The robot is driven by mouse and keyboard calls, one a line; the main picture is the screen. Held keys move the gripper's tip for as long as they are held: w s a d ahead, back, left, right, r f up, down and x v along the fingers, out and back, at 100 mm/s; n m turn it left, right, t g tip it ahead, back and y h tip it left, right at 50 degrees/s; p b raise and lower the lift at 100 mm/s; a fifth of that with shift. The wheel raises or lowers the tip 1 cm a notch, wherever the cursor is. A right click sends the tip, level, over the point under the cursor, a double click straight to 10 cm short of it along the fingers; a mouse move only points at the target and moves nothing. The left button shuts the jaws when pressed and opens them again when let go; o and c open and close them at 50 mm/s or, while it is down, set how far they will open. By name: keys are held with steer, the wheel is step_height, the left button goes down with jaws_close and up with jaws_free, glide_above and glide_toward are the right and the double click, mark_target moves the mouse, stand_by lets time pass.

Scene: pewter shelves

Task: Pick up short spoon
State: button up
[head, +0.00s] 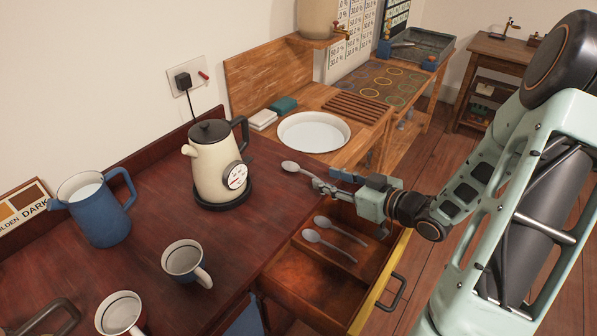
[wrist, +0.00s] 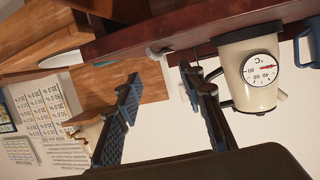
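A grey spoon (head: 291,167) is by the right edge of the dark red table, its bowl to the left and its handle running toward my gripper. My gripper (head: 328,184) is at this edge, above the open drawer, by the handle end. In the wrist view the two fingers of my gripper (wrist: 165,95) are spread apart with a clear gap. A small grey piece, seemingly the spoon (wrist: 157,52), shows beyond the gap at the table edge. Two more spoons, a nearer one (head: 315,238) and a farther one (head: 325,222), lie in the drawer. I cannot tell which is shortest.
The open drawer (head: 305,277) lies below my gripper. A cream kettle (head: 212,170) with a dial stands on the table, left of the spoon. A white basin (head: 313,132) is behind.

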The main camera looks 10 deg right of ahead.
mark_target(303, 170)
steer(key=x, duration=0.8)
steer(key=shift+w+a+f+b, duration=0.1)
steer(key=shift+w+f+b, duration=0.1)
steer(key=shift+b, duration=0.1)
jaws_close()
